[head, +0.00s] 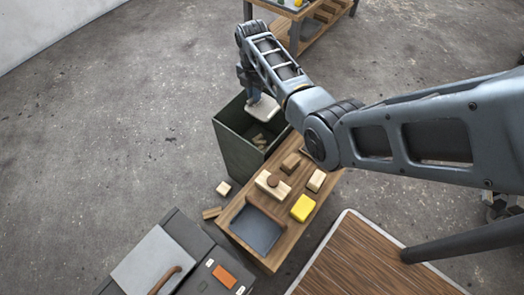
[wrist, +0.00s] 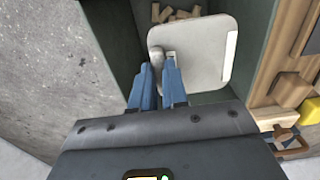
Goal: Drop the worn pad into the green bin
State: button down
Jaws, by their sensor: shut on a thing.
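The worn pad is a pale grey, rounded square plate (head: 265,107). It also shows in the wrist view (wrist: 208,65). My gripper (wrist: 160,66) is shut on the near left part of the pad, with its blue fingers close together. The dark green bin (head: 236,153) stands on the floor, open at the top. In both views the pad appears over the bin's opening. The bin's wall also shows in the wrist view (wrist: 115,40). Pale wooden blocks (head: 260,139) lie inside the bin, and the pad hides part of the inside.
A wooden workbench (head: 284,238) adjoins the bin, with wooden blocks, a yellow block (head: 303,208) and a dark tray (head: 256,229). A dark case (head: 190,240) is at lower left. The floor left of the bin is clear.

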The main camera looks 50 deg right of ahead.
jog(key=shift+f+b, duration=0.3)
jog(key=shift+f, duration=0.3)
jog(key=shift+r, duration=0.1)
jog(key=c, duration=1.1)
grip_release()
jog(key=shift+r, duration=0.1)
notch_tip(320, 180, up, 8)
jog(key=shift+f+p, duration=0.25)
jog(key=shift+p, duration=0.9)
